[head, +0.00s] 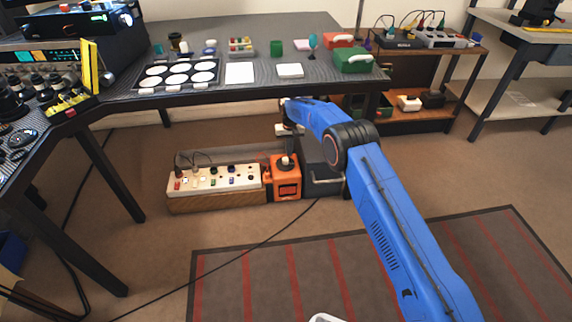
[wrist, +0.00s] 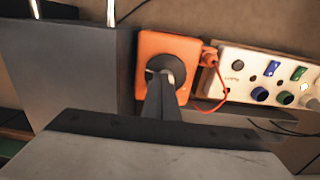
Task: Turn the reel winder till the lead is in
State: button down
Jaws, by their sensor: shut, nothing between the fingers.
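The reel winder is an orange box (head: 287,185) on the floor, at the right end of a white socket strip. In the wrist view the orange box (wrist: 185,44) has a dark round knob (wrist: 176,64) on its face. My gripper (wrist: 162,76) is shut and empty, its dark fingers reaching over the knob; I cannot tell whether they touch it. In the head view my gripper (head: 289,130) is above the box, partly hidden by my arm. A dark lead (head: 268,238) runs from near the box across the floor to the lower left. A thin red cord (wrist: 225,92) hangs beside the box.
The socket strip (head: 215,178) with coloured plugs lies left of the box. A dark grey block (wrist: 75,65) stands close on the other side. The workbench (head: 255,85) is above and behind. A striped rug (head: 330,270) and open floor are in front.

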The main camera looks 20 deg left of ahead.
send_over(283, 168)
jog(key=w+d, duration=0.2)
jog(key=shift+d+f, duration=0.15)
jog(key=shift+f, duration=2.8)
jog(key=shift+s+a, duration=0.3)
jog(key=shift+a, duration=0.25)
jog(key=shift+s+a, duration=0.3)
jog(key=shift+a, duration=0.2)
jog(key=shift+s, duration=0.25)
jog(key=shift+s+r, duration=0.1)
jog(key=shift+s, duration=0.05)
notch_tip(283, 168, up, 6)
jog(key=shift+f, duration=0.1)
jog(key=shift+d, duration=0.1)
jog(key=shift+w+d+r+t+y, duration=0.25)
jog(key=shift+w+d+t+y, duration=0.1)
jog(key=shift+d+t, duration=0.25)
jog(key=shift+w+d+r+t+y, duration=0.2)
jog(key=shift+w+d+t+y, duration=0.15)
jog(key=shift+d+t, duration=0.25)
